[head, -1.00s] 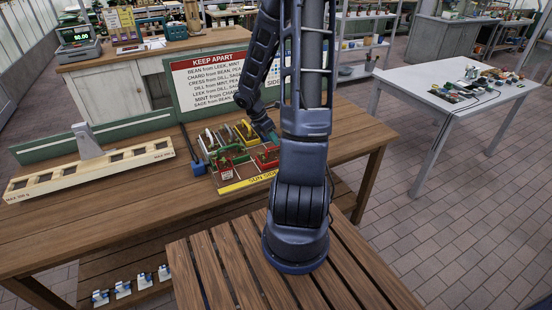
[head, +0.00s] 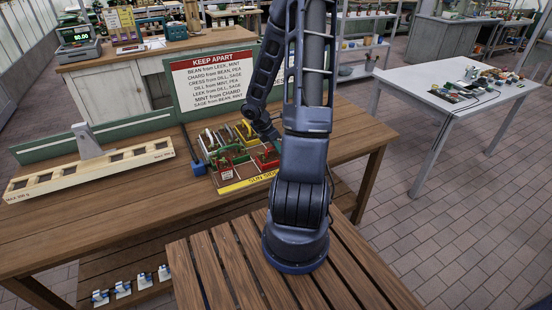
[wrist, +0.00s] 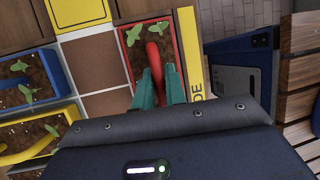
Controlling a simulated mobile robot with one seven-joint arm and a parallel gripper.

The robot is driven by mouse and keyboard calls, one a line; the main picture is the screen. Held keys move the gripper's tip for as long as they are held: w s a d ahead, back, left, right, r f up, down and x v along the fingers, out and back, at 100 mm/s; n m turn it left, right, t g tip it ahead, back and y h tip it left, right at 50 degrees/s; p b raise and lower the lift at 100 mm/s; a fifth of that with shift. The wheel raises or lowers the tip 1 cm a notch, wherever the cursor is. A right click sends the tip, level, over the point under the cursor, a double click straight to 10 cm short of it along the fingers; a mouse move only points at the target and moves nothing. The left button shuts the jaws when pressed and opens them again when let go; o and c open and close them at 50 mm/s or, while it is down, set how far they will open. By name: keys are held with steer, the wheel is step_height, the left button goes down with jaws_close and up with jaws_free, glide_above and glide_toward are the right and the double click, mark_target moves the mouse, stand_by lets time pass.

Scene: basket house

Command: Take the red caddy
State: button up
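The red caddy (wrist: 124,62) holds soil and green seedlings in the wrist view. It stands in a cell of the planting board, beside the yellow edge strip. Its red handle (wrist: 154,60) rises between the two green fingertips of my gripper (wrist: 159,82). The fingers are close on both sides of the handle; I cannot tell whether they press on it. In the head view the red caddy (head: 268,155) is at the board's front right, partly hidden by my arm.
Blue (wrist: 28,75) and yellow (wrist: 40,150) caddies stand close by in the wrist view. The keep-apart sign (head: 212,77) stands behind the board. A wooden rack (head: 92,170) lies left. The bench is clear right of my arm.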

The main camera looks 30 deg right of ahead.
jaws_close()
steer(key=shift+r, duration=0.1)
